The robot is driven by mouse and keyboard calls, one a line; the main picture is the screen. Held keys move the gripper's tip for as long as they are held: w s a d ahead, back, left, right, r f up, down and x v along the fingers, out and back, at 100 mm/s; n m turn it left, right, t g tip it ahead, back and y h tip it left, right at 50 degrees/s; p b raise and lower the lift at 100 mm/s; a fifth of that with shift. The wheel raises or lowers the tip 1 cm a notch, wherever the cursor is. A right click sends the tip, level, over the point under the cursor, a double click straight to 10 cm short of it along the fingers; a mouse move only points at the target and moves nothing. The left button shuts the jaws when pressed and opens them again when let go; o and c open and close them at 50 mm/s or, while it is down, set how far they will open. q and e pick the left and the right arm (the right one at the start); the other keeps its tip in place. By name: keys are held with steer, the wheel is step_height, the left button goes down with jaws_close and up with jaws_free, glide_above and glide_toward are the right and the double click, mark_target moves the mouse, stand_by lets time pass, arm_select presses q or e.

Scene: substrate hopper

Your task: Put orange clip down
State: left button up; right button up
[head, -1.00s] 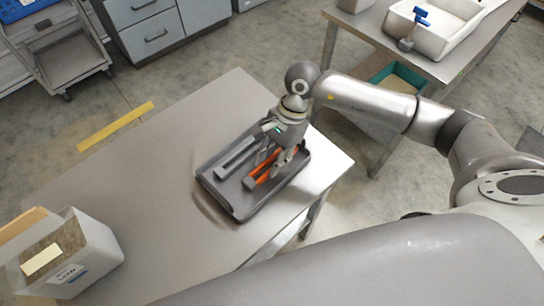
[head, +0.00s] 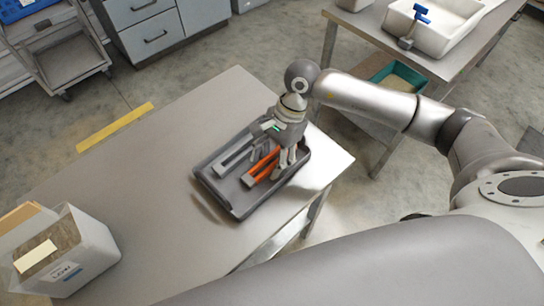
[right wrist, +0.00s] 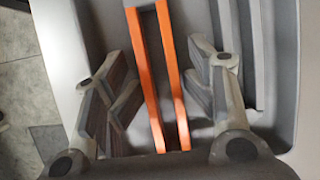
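The orange clip (head: 262,164) lies in the dark grey tray (head: 222,194) on the steel table. It has two long orange arms and a grey end block. My right gripper (head: 285,167) points down over the right part of the tray, at the clip's far end. In the right wrist view, its fingers (right wrist: 161,82) are spread, with the orange clip (right wrist: 144,65) between them and clear space on both sides. The gripper is open and no finger touches the clip there. My left gripper is not in view.
A grey clip (head: 237,157) lies in the tray left of the orange one. A white bin (head: 88,257) with brown contents stands at the table's lower left. The steel table (head: 165,165) between bin and tray is clear. Another table (head: 345,42) with a white tub stands at upper right.

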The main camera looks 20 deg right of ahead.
steer(key=shift+f, duration=0.6)
steer(key=shift+d, duration=0.1)
steer(key=shift+s+d+r, duration=0.1)
steer(key=shift+r, duration=0.05)
steer(key=shift+r+p, duration=0.2)
steer(key=shift+p, duration=0.15)
steer(key=shift+r+p, duration=0.7)
steer(key=shift+p, duration=0.15)
steer(key=b+v, duration=0.2)
steer(key=v, duration=0.9)
steer(key=shift+w+r, duration=0.3)
steer(key=shift+r, duration=0.05)
